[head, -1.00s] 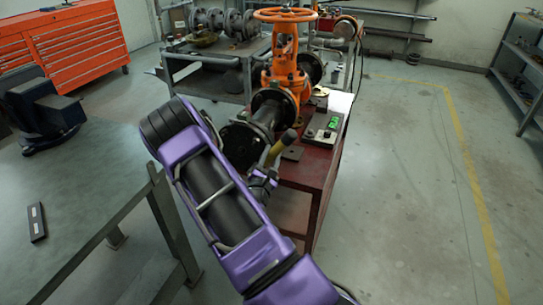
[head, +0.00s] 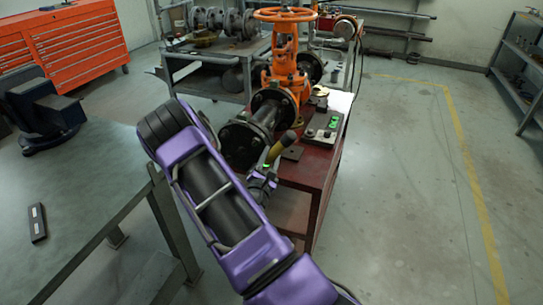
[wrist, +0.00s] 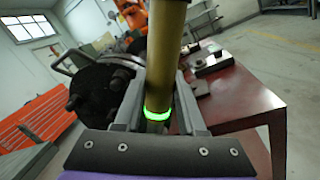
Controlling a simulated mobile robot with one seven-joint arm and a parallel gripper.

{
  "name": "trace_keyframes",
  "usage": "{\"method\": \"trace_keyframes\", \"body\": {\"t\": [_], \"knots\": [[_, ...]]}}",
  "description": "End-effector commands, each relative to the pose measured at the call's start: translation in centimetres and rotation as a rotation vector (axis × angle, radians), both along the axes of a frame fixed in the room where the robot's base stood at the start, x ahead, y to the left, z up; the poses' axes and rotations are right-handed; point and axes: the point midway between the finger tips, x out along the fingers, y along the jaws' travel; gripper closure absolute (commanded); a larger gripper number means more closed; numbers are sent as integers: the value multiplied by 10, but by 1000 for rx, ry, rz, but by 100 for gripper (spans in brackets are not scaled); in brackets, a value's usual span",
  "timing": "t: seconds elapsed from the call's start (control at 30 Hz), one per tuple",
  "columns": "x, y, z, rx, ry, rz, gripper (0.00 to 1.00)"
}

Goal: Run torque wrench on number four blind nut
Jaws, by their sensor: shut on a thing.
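My gripper (head: 262,184) is shut on a yellow-handled tool, taken to be the torque wrench (head: 276,150), just right of the pipe's near end. In the wrist view the tool (wrist: 165,55) stands up between the two fingers (wrist: 160,108), with a glowing green ring low on it. The black end flange (head: 240,146) of the pipe faces me, partly behind my arm. In the wrist view this flange (wrist: 92,92) shows dark bolts and nuts left of the fingers. Nut numbers are not readable, and contact between tool and nut cannot be made out.
The orange gate valve (head: 284,65) stands on the dark red bench (head: 300,172). A grey table (head: 80,200) is at left. The floor at right is clear.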

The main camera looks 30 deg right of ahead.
Motion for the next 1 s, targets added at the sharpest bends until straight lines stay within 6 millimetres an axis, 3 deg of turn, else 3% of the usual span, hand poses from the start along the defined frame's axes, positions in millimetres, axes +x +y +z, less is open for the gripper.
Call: {"method": "trace_keyframes", "body": {"t": [0.7, 1.0], "knots": [[-22, 29, 3, -3, -5, 1, 100], [-24, 30, 2, -3, -5, 0, 100]]}}
